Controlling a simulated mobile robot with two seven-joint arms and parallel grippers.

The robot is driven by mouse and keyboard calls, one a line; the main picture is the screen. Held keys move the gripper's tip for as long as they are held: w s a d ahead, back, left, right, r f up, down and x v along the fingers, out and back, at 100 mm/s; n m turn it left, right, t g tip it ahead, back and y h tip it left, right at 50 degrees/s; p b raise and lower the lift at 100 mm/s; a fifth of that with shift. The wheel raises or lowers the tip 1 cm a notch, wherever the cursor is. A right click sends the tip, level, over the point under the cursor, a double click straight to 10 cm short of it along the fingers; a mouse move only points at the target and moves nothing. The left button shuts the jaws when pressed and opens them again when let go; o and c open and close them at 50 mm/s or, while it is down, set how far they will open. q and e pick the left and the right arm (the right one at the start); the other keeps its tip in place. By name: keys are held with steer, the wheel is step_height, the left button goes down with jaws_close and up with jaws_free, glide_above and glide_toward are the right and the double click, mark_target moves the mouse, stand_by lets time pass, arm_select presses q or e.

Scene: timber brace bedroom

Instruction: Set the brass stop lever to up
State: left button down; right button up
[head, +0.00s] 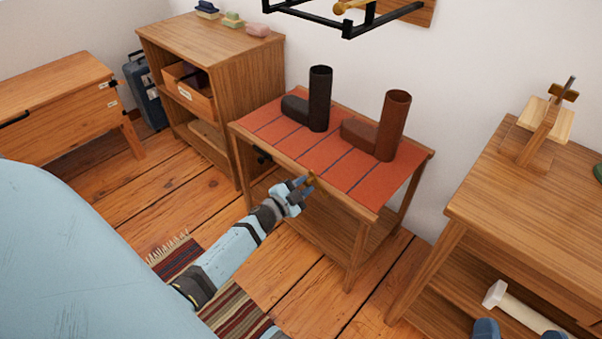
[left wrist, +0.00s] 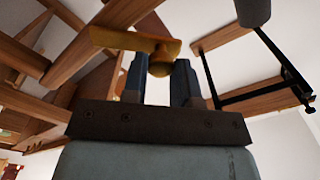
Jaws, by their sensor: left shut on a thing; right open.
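A brass lever (head: 311,179) is at the front edge of the small table with the red top. My left gripper (head: 301,188) is shut on it. In the left wrist view the brass lever (left wrist: 135,41) is a flat bar with a rounded knob, and the knob sits between the two fingers of my left gripper (left wrist: 160,80). Its up or down setting cannot be told. My right gripper (head: 518,333) shows only its two blue-grey fingertips at the bottom right edge, apart and empty.
A wooden side table (head: 500,190) at the right carries a wooden stand (head: 545,118). A black metal rack (head: 348,27) hangs on the wall above. A shelf unit (head: 215,50) stands behind left.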

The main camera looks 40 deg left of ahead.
arm_select(q)
steer(key=d+m, duration=0.1)
steer(key=m, duration=0.2)
steer(key=d+r+m, duration=0.1)
steer(key=d+m, duration=0.1)
steer(key=m, duration=0.1)
steer(key=d+m, duration=0.1)
steer(key=m, duration=0.2)
steer(key=shift+s+d+r, duration=0.2)
steer(key=shift+d+r, duration=0.15)
arm_select(e)
steer(key=shift+f, duration=0.1)
steer(key=shift+w, duration=0.1)
arm_select(q)
steer(key=c, duration=0.9)
jaws_free()
steer(key=s+a+p, duration=0.1)
steer(key=s+p, duration=0.1)
steer(key=s, duration=1.1)
steer(key=shift+s, duration=0.4)
arm_select(e)
steer(key=shift+d+f+g+h, duration=0.25)
steer(key=shift+f+g+h, duration=0.1)
steer(key=shift+f, duration=0.3)
steer(key=shift+d+f+g+h, duration=0.2)
steer(key=shift+f+g+h, duration=0.1)
steer(key=shift+f, duration=0.4)
steer(key=shift+d+f+g+h, duration=0.25)
steer(key=shift+f+h, duration=0.1)
steer(key=shift+f, duration=0.3)
